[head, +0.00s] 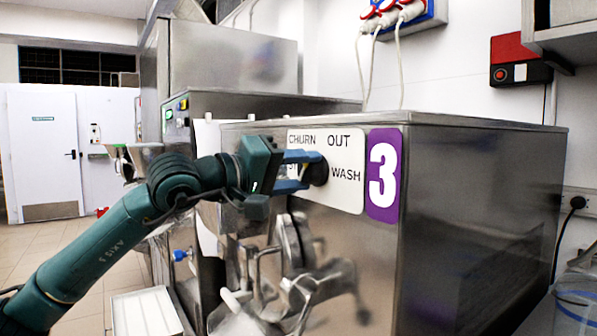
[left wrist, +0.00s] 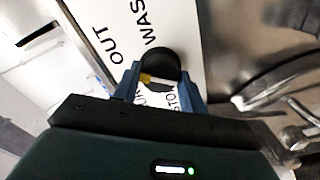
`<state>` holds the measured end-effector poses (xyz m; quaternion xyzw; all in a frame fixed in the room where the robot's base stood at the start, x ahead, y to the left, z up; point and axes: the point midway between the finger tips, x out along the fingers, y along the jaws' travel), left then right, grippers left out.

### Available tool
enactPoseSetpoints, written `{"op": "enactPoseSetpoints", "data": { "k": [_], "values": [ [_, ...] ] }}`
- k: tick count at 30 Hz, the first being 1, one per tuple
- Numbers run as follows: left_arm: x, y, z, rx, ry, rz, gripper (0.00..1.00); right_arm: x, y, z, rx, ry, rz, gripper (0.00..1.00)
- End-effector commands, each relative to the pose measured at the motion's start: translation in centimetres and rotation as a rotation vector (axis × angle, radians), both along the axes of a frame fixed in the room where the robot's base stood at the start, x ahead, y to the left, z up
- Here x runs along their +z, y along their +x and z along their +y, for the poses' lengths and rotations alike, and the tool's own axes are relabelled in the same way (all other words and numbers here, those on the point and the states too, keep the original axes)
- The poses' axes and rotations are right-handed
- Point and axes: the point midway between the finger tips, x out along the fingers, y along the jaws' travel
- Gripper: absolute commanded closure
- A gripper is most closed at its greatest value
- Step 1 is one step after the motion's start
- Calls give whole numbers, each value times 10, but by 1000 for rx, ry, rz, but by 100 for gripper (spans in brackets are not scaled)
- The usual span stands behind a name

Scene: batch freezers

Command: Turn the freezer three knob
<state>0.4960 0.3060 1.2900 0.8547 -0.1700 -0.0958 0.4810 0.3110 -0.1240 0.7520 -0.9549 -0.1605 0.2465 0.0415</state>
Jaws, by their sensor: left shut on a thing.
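Freezer three is the steel machine with a purple label bearing a white 3 (head: 383,175). Its black round knob (head: 318,170) sits on a white plate (head: 345,195) with the words CHURN, OUT and WASH; another word is partly hidden by my gripper. My left gripper (head: 306,172) reaches in from the left, its blue fingers shut on the knob. In the left wrist view the knob (left wrist: 158,66) lies between the fingertips, with a small yellow mark beside it. My right gripper is not in view.
Below the plate, a metal door latch and handles (head: 290,265) stick out from the freezer front. Another steel machine (head: 240,103) stands behind to the left. A clear bucket (head: 577,300) is at the lower right. Open tiled floor (head: 45,245) lies at the left.

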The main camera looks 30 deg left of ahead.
Motion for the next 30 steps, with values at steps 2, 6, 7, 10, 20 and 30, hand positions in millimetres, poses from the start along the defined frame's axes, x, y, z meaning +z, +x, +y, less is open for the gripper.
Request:
{"op": "enactPoseSetpoints", "data": {
  "k": [2,6,7,10,20,30],
  "values": [
    [2,0,1,3,65,-33,81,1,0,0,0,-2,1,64],
    [3,0,1,4,188,-84,81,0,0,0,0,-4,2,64],
    [3,0,1,4,214,-95,81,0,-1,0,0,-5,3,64],
    [3,0,1,4,303,-131,81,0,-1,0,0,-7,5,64],
    [3,0,1,5,589,-250,81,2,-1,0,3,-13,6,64],
    [4,0,1,6,827,-350,81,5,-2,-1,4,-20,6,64]
  ]
}}
